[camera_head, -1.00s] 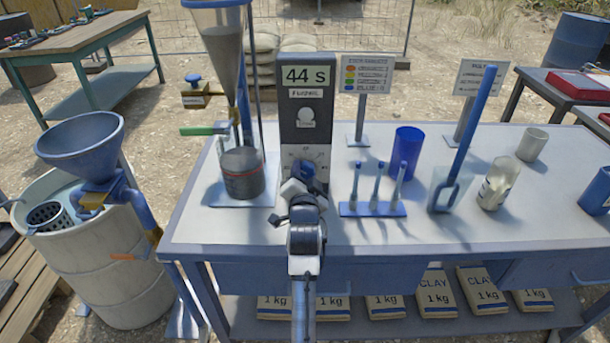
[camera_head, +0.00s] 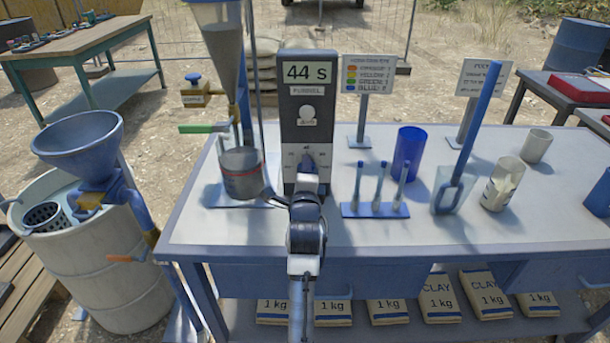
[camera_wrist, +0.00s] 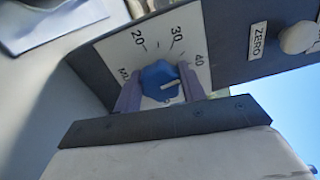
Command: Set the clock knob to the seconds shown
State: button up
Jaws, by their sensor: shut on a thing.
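The clock (camera_head: 306,120) is a tall dark box on the table, with a display reading 44 S above a label and a pale round button. Its blue knob (camera_wrist: 158,76) sits on a white dial (camera_wrist: 110,48) marked 20, 30 and 40 in the wrist view. My gripper (camera_wrist: 160,88) is shut on the knob, one finger on each side. The knob's pale mark points right in the wrist view, near the 40 side; its exact reading cannot be told. In the head view my gripper (camera_head: 307,170) hides the lower dial.
A funnel (camera_head: 222,60) on a stand hangs over a grey cup (camera_head: 242,174) close left of the clock. A blue rack (camera_head: 375,210) with upright tubes stands to the right, before a blue cup (camera_head: 408,153). A ZERO label (camera_wrist: 257,40) sits beside the pale button (camera_wrist: 298,38).

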jog(key=m+b, duration=0.1)
jog(key=m, duration=0.4)
jog(key=shift+b, duration=0.3)
dwell(0.4)
jog(key=o, duration=1)
jog(key=shift+c, duration=0.2)
jog(key=shift+s, duration=0.1)
jog(key=s+b, duration=0.1)
jog(key=s, duration=1.2)
jog(key=shift+s, duration=0.35)
